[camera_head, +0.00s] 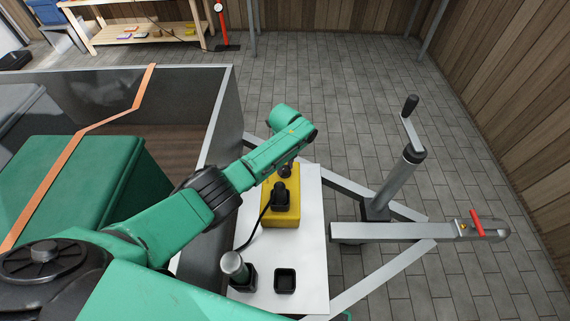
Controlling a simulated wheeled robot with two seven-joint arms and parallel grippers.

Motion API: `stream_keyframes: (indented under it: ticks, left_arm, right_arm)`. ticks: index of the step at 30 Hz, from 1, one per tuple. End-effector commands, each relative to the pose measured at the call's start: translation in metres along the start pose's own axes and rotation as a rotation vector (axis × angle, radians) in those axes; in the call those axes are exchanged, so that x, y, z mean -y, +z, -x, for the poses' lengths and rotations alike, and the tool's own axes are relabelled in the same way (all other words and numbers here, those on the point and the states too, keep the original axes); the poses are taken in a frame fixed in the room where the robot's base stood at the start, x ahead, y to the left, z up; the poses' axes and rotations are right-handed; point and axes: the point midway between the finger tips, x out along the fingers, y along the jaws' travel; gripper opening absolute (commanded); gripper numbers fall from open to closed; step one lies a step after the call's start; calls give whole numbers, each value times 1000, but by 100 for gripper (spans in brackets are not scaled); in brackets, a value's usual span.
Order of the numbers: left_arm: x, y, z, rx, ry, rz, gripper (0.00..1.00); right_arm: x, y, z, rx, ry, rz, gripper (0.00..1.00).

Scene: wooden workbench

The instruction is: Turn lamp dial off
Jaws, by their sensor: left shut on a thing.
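A yellow box (286,217), likely the lamp's control unit, sits on a white board. A black plug-like piece (282,197) stands on its front part, with a black cable running down to the left. My left arm reaches in from the left, and my left gripper (286,171) points down at the far part of the yellow box. It is shut on a small dark part there, likely the dial. The fingers and wrist mostly hide this part, so its setting cannot be read. My right gripper is not in view.
A grey cylinder (234,265) in a black holder and an empty black square holder (285,281) are on the white board (311,250). A trailer jack with a crank (400,170) stands to the right. A trailer bed wall (222,115) is at left. The paved floor at right is clear.

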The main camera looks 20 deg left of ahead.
Motion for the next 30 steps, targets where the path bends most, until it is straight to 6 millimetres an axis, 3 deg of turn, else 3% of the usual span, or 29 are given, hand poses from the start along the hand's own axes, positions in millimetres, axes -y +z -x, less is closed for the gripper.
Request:
stream_keyframes:
  ticks: [9, 22, 23, 24, 25, 30]
  left_arm:
    - [1, 2, 2, 4, -3, 101, 0]
    - [1, 2, 1, 5, -3, 112, 0]
    - [1, 2, 1, 4, -3, 112, 48]
    - [1, 2, 1, 4, -3, 112, 64]
    - [1, 2, 1, 4, -3, 111, 71]
    - [0, 1, 1, 3, -2, 111, 71]
  right_arm:
    - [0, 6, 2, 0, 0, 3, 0]
    - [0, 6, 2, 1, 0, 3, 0]
    - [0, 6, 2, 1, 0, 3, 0]
    - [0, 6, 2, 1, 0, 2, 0]
    - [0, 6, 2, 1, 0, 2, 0]
    - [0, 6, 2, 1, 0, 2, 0]
